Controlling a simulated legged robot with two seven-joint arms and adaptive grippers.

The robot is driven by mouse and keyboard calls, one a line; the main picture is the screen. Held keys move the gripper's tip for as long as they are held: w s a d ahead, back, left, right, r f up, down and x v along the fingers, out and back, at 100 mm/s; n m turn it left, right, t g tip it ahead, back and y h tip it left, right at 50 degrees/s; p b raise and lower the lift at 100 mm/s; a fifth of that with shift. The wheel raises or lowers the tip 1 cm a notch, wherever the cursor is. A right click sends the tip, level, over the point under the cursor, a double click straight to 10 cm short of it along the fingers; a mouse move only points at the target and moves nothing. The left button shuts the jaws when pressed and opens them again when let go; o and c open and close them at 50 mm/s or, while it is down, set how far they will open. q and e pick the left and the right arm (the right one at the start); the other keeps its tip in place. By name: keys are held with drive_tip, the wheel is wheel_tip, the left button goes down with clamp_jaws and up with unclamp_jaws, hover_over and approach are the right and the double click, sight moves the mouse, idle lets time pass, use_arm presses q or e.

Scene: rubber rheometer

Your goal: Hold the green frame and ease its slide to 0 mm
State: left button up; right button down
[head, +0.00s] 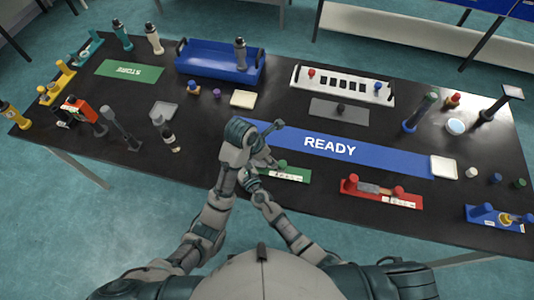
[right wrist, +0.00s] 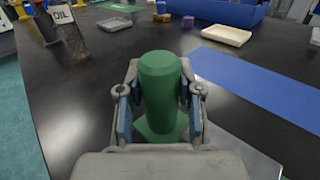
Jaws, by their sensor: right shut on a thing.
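The green frame (head: 297,178) lies on the black table in front of the blue READY strip, with a pale scale along its front. A green knob stands on it, and its left part is hidden by my arms. My right gripper (head: 250,178) is at the frame's left end. In the right wrist view my right gripper (right wrist: 160,100) is shut on an upright green post (right wrist: 160,85) of the frame, one finger on each side. The slide's reading cannot be made out.
The blue READY strip (head: 390,158) runs behind the frame. A red frame (head: 380,193) stands to the right. The OIL bottle (right wrist: 70,35) and a beige tray (right wrist: 227,34) are farther back in the right wrist view.

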drive_tip(key=c, duration=0.7)
unclamp_jaws()
drive_tip(key=shift+s, duration=0.1)
